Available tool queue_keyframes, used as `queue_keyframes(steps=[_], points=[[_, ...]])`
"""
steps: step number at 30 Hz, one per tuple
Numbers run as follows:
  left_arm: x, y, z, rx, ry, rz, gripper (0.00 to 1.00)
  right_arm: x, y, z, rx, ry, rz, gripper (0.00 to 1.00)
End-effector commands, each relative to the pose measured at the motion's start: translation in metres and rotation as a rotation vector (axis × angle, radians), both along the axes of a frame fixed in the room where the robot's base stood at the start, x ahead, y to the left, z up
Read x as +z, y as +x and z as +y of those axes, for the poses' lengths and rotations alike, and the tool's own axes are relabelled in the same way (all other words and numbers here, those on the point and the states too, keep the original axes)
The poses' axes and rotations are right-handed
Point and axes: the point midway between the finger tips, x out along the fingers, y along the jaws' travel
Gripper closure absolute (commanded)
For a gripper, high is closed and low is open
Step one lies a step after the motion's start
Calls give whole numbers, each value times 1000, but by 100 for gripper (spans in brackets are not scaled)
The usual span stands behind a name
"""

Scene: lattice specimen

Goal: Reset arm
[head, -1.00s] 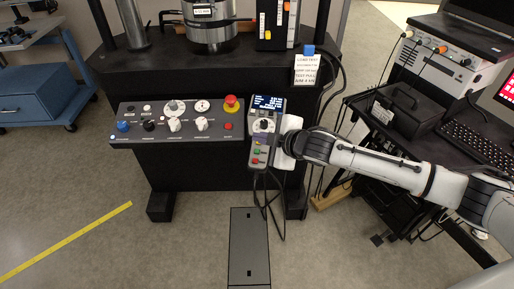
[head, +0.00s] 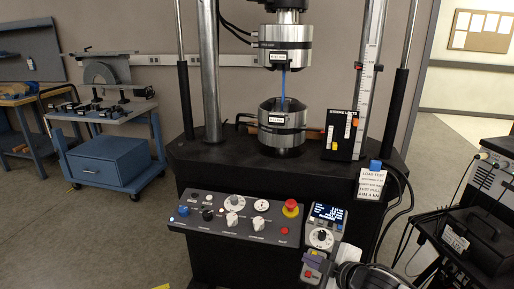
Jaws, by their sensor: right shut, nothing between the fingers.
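The testing machine stands in the middle, with an upper grip (head: 286,47) and a lower grip (head: 283,127). A thin blue specimen (head: 284,86) stands upright between them. The control panel (head: 262,229) juts out in front, with knobs and a red emergency button (head: 291,208). A handset with a lit display (head: 327,213) sits at its right end. My right gripper (head: 335,256) is at the handset's lower right, shut and empty. It partly covers the handset; I cannot tell if they touch. My left gripper is not in view.
A black cart (head: 470,240) with a dark case stands at the right. A blue trolley (head: 108,160) stands at the left by the wall. Cables hang right of the machine, near a load test sign (head: 371,184).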

Motion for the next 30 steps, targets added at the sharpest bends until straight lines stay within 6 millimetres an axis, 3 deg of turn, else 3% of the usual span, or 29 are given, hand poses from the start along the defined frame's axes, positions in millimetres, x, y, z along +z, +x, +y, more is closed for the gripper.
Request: queue_keyframes(steps=[1, 6, 11, 16, 21, 25, 30], points=[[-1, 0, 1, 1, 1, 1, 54, -17, -18, 18, 4, 53, 32, 100], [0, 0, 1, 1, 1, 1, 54, -58, -80, 68, -41, 267, 135, 100], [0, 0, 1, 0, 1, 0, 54, -91, -142, 86, -163, 462, 237, 100], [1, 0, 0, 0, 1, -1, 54, -127, -209, 72, -367, 616, 338, 100], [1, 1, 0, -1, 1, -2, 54, -157, -275, 36, -579, 684, 408, 100], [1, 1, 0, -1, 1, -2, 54, -170, -309, 14, -684, 693, 436, 100], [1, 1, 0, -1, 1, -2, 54, -175, -324, 3, -729, 694, 444, 100]])
